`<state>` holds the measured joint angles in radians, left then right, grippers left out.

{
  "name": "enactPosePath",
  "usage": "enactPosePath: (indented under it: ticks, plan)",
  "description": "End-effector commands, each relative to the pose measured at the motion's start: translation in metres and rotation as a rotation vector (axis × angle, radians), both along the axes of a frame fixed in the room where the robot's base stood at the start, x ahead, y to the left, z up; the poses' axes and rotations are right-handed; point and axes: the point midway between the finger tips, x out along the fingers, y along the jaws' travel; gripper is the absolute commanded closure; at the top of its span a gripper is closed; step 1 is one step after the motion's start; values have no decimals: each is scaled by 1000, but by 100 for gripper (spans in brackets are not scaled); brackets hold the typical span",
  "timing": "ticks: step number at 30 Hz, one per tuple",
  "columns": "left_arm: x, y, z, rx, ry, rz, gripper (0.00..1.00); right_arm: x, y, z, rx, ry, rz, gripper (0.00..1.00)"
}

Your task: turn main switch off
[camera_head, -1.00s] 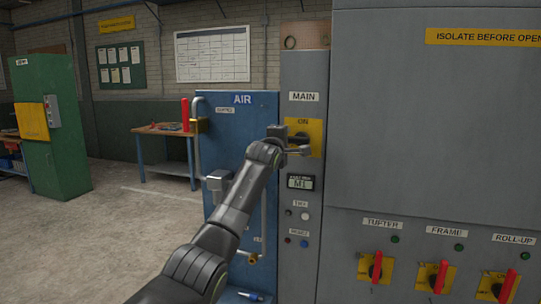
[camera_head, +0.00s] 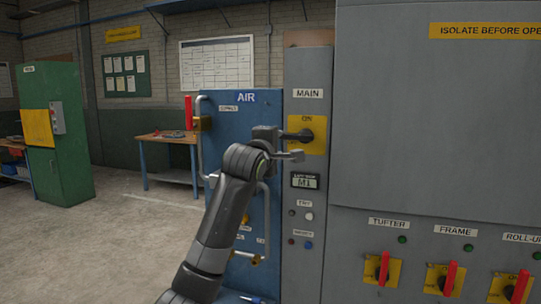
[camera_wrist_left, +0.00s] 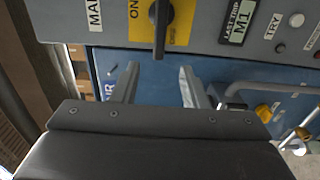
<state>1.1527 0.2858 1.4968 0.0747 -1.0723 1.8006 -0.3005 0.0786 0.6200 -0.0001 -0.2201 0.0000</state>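The main switch (camera_head: 307,136) is a black rotary handle on a yellow plate marked ON, under the MAIN label on a narrow grey panel. Its handle lies sideways, pointing left. It also shows at the top of the left wrist view (camera_wrist_left: 159,22). My left gripper (camera_head: 283,145) is open just left of the switch, one finger higher than the other. In the left wrist view my left gripper (camera_wrist_left: 159,75) has a clear gap between its fingers, and the handle's end lies just beyond the tips, in line with the gap. I see no grip on it. My right gripper is out of view.
A small M1 display (camera_head: 304,181) and lamps sit below the switch. The blue AIR panel (camera_head: 270,105) with pipes stands directly left, behind my arm. A large grey cabinet (camera_head: 420,130) with red-handled switches (camera_head: 384,268) stands right. Open floor lies at the left.

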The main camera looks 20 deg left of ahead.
Motion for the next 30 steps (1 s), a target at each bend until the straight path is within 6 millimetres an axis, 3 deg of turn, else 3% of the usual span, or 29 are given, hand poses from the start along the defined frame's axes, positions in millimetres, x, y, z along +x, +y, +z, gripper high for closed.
enactPosePath:
  ticks: [10, 24, 27, 29, 30]
  plan:
    - [-38, 1, -1, 1, -1, -1, 60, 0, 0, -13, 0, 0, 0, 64]
    - [-42, 2, -3, 4, 5, 1, 60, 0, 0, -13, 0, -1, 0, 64]
    - [-33, 5, -24, 31, 33, 6, 60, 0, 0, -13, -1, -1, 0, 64]
    - [-24, 10, -51, 67, 70, 11, 60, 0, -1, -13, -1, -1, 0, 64]
    - [-17, 14, -74, 99, 99, 14, 60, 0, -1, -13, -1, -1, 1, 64]
